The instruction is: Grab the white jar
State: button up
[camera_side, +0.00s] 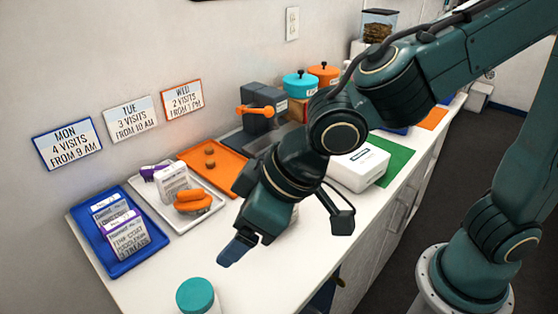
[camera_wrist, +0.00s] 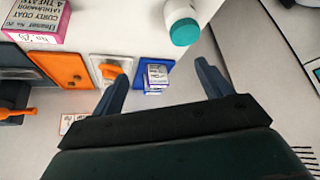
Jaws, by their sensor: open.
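The white jar with a teal lid (camera_side: 195,296) stands at the near end of the white counter, cut off by the bottom edge of the side view, so little but its lid shows there. In the wrist view its white body and teal lid (camera_wrist: 184,28) show at the top, right of centre, above the fingertips in the picture. My gripper (camera_side: 236,250) is open and empty over the counter, to the right of and above the jar in the side view. In the wrist view both fingers of my gripper (camera_wrist: 160,78) are spread apart, with the jar not between them.
A white container (camera_side: 357,170) sits farther back. A pink-and-white box (camera_wrist: 38,20) shows upper left in the wrist view.

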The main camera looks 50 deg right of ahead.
jog(key=n, duration=0.1)
send_near(195, 293)
jog(key=r, duration=0.2)
jog(key=shift+s+d+f, duration=0.15)
jog(key=shift+d+f, duration=0.1)
jog(key=shift+d, duration=0.05)
jog(key=shift+f, duration=0.1)
jog(key=shift+x, duration=4.15)
jog(key=shift+a, duration=0.2)
jog(key=shift+x, duration=2.55)
jog(key=shift+s+f, duration=0.1)
jog(key=shift+s, duration=0.1)
jog(key=shift+c, duration=0.5)
jog(key=c, duration=1)
